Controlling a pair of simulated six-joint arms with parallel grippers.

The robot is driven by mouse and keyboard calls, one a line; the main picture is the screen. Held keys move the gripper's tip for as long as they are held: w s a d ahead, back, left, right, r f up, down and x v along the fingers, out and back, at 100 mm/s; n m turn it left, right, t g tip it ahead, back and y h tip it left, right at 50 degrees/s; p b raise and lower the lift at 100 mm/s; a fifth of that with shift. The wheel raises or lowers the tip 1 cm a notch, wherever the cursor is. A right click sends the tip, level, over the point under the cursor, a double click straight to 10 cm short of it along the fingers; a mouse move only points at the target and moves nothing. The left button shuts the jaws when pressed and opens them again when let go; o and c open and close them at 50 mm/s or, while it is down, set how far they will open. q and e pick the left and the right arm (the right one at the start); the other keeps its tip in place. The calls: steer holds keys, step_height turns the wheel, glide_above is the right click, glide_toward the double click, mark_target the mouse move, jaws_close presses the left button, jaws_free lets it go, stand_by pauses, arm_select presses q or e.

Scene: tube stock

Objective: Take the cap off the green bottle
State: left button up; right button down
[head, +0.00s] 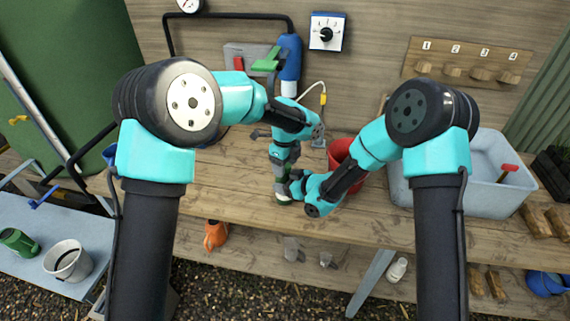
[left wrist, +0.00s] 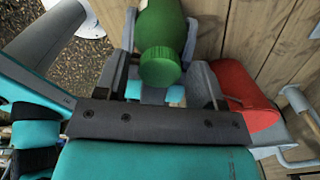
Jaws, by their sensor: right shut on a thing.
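The green bottle (left wrist: 160,22) stands on the workbench, its ribbed green cap (left wrist: 160,68) facing the left wrist camera. The cap appears to be on the bottle. In the head view the arms hide most of the bottle. My right gripper (head: 284,186) is shut on the bottle's body from the right side. My left gripper (head: 284,162) is above it, pointing down. In the left wrist view its fingers (left wrist: 160,92) are apart, one on each side of the cap, with gaps visible; it looks open.
A red pot (head: 338,150) stands just right of the grippers. A pale grey tub (head: 491,196) is farther right on the workbench (head: 235,190). The bench front is mostly clear.

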arm_select(q)
steer(key=shift+r, duration=2.25)
steer(key=shift+r, duration=1.75)
steer(key=shift+c, duration=0.4)
steer(key=shift+f, duration=4.05)
